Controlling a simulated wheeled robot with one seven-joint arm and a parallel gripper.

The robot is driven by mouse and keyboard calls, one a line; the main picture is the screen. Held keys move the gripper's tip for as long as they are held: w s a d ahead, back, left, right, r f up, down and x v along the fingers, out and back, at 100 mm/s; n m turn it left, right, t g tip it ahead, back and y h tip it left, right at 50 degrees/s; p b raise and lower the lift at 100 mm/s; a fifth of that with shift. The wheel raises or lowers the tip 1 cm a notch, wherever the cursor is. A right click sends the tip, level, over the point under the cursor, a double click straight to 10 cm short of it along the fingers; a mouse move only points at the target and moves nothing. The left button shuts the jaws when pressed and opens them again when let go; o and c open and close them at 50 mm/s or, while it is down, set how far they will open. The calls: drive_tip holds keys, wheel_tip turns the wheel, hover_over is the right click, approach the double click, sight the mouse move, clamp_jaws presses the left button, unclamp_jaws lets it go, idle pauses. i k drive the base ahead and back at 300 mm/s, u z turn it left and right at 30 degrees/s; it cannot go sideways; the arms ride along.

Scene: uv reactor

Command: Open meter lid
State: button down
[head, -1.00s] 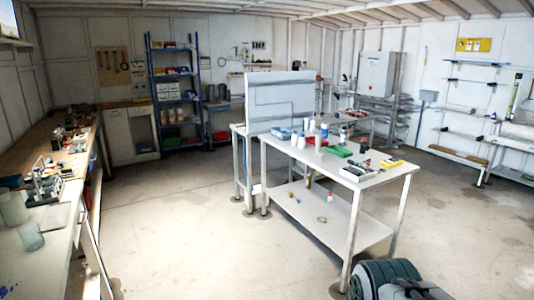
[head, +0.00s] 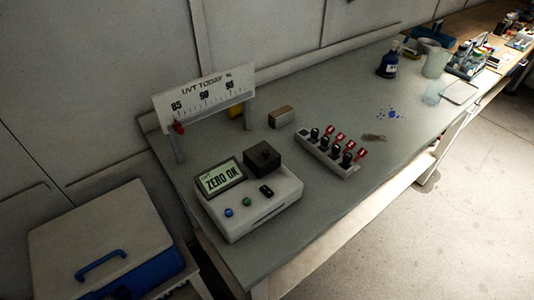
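The meter (head: 262,208) is a pale box near the front left end of the grey bench. Its tilted screen (head: 219,180) reads "ZERO OK". A dark square lid (head: 262,156) with a small raised knob sits at the back right of the meter's top and looks shut. A blue button, a green button and a small black part lie on the meter's front face. My gripper is not in view.
A "UVT TODAY" scale (head: 204,97) stands behind the meter. A rack (head: 329,153) of black-capped vials with red tags is to the right. A small brown box (head: 281,117) lies between. A blue-handled cooler (head: 106,243) stands left.

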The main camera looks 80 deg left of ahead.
sight(261, 159)
drive_tip(key=u, duration=3.15)
drive_tip(key=k, duration=0.45)
drive_tip(key=z, duration=0.85)
drive_tip(key=i, duration=0.9)
drive_tip(key=u, duration=0.5)
